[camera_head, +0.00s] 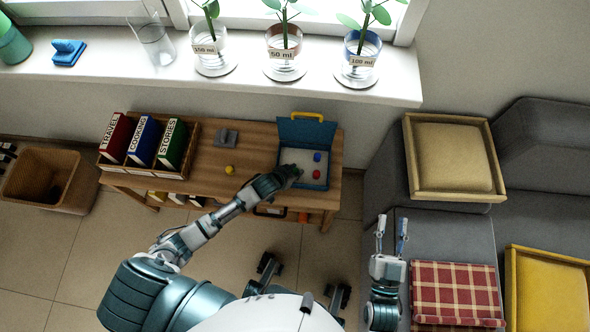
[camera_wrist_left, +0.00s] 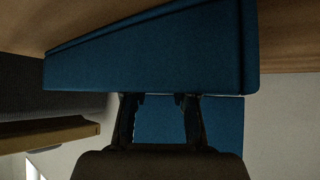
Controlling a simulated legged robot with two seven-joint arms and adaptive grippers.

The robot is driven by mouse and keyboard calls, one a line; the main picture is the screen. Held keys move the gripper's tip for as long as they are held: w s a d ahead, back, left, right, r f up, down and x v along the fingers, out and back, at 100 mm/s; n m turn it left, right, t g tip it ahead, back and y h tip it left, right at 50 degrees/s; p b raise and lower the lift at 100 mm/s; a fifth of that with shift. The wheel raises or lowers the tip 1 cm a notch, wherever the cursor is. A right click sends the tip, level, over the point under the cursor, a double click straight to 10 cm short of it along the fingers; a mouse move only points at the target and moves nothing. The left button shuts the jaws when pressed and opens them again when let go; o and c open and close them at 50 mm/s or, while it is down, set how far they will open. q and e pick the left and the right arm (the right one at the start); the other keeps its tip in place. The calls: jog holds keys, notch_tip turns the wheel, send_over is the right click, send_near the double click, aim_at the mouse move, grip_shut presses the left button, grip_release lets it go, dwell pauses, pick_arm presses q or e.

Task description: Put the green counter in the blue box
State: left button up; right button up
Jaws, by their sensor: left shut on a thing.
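The blue box (camera_head: 332,132) stands open at the right end of the wooden table, its lid raised at the back. A blue counter (camera_head: 317,157) and a red counter (camera_head: 316,174) lie inside. My left gripper (camera_head: 297,171) is at the box's left side, over its inner edge. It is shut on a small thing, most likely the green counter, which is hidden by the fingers. In the left wrist view the fingers (camera_wrist_left: 160,100) are close against the blue box (camera_wrist_left: 150,55). My right gripper (camera_head: 392,226) is open and empty above the grey sofa.
A yellow counter (camera_head: 229,170) and a grey block (camera_head: 227,137) are on the table (camera_head: 207,165). A wooden organiser (camera_head: 125,165) with several binders stands at the left. A sofa with a tray (camera_head: 411,160) and a checked blanket (camera_head: 455,292) is at the right.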

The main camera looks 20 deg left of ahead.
pick_arm(q)
jog(key=shift+f, duration=0.15)
jog(key=o, duration=0.7)
jog(key=shift+o, duration=0.9)
jog(key=shift+a, duration=0.2)
pick_arm(e)
jog(key=shift+a, duration=0.3)
